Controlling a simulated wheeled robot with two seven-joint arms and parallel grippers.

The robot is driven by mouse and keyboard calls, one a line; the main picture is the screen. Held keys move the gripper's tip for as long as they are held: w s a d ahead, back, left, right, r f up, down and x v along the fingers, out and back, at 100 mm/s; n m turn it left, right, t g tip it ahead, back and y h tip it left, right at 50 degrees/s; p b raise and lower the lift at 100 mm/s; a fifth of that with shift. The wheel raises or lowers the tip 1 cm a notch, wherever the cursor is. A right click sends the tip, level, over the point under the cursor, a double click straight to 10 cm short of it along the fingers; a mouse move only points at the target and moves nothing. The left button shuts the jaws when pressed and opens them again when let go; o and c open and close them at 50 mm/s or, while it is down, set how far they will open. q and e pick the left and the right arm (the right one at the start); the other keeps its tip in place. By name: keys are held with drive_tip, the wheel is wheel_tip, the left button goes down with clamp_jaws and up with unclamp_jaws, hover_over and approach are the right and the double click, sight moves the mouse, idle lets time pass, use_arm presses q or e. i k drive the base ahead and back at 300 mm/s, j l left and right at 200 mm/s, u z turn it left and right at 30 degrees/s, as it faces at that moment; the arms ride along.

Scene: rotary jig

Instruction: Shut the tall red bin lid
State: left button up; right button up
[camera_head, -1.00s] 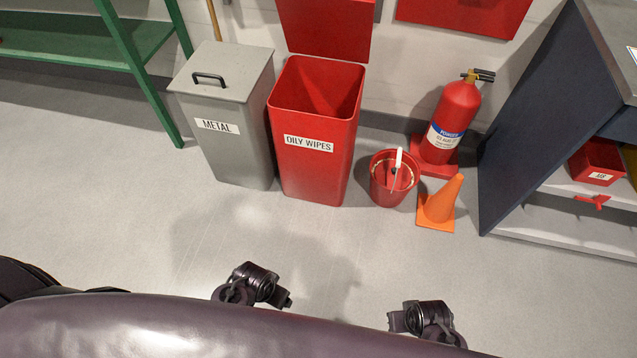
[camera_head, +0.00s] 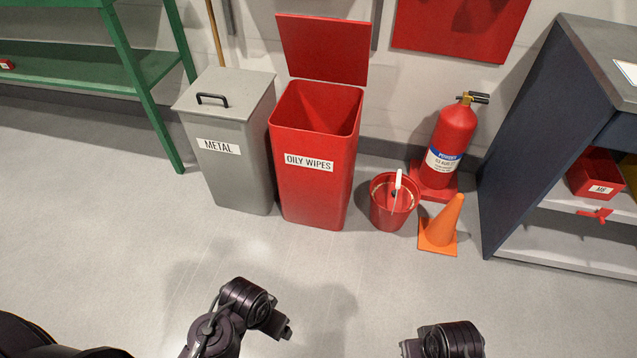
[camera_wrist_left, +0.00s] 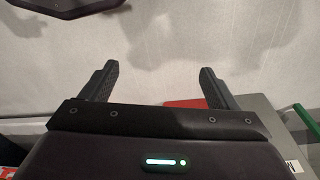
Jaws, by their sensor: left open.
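The tall red bin (camera_head: 313,190), labelled OILY WIPES, stands upright against the wall with its mouth open. Its red lid (camera_head: 323,50) is raised, standing up behind the opening. My left arm shows at the bottom of the head view, in front of the bins and apart from them; I cannot make out its fingers there. In the left wrist view my left gripper (camera_wrist_left: 159,72) has its two fingers spread with nothing between them. A red patch (camera_wrist_left: 187,103) shows behind it; I cannot tell what it is. Part of my right arm shows at bottom right, without its gripper.
A grey METAL bin (camera_head: 228,165) with a closed, handled lid stands close left of the red bin. A small red bucket (camera_head: 391,207), an orange cone (camera_head: 441,228) and a fire extinguisher (camera_head: 452,140) stand right. Green shelving (camera_head: 135,80) is left, a dark cabinet (camera_head: 535,140) right. Front floor is clear.

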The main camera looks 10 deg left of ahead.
sight(328, 49)
drive_tip(key=i+u, duration=0.1)
drive_tip(key=i, duration=0.45)
drive_tip(key=i+l+u, duration=0.15)
drive_tip(key=i, duration=0.35)
